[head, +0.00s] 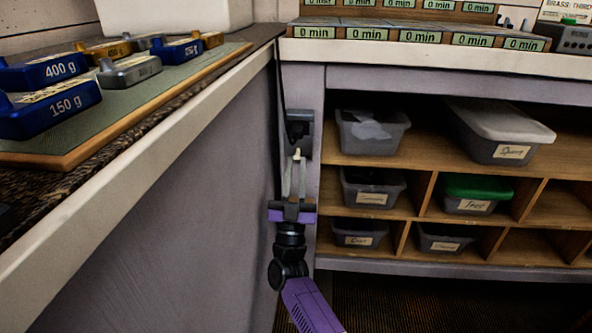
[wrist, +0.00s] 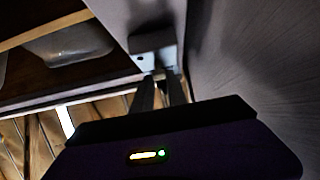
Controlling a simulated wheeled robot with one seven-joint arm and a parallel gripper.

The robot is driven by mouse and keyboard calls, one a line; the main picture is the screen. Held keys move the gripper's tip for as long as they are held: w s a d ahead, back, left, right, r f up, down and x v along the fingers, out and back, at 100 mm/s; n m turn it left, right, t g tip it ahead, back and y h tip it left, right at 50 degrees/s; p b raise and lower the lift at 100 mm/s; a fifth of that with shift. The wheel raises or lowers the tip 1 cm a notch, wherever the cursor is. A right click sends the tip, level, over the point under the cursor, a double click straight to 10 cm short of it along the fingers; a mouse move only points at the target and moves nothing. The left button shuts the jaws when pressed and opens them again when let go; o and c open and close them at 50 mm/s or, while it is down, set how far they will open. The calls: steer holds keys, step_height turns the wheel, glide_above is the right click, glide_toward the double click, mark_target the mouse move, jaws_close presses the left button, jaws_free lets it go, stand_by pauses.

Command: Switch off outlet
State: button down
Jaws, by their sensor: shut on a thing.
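The outlet (head: 301,148) is a grey plate on the lilac post under the counter corner. A black plug (head: 297,129) with a dark cord running upward sits in its upper part. In the wrist view the outlet (wrist: 151,57) is at the upper middle, with a dark block on its face. My gripper (head: 297,158) points up at the outlet's lower part, its two fingers close together. In the wrist view my gripper (wrist: 161,73) has its fingertips at the outlet's lower edge, shut on a small part there. The tips hide that part, and the switch's position cannot be made out.
A lilac side panel (head: 190,220) stands close to the left of my arm. Right of the post, a wooden shelf (head: 400,205) holds several labelled bins. The counter (head: 110,205) above left carries weights on a green mat (head: 165,85).

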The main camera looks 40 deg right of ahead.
steer(key=c, duration=1.3)
jaws_free()
steer(key=shift+p+v, duration=0.55)
steer(key=shift+v, duration=3.4)
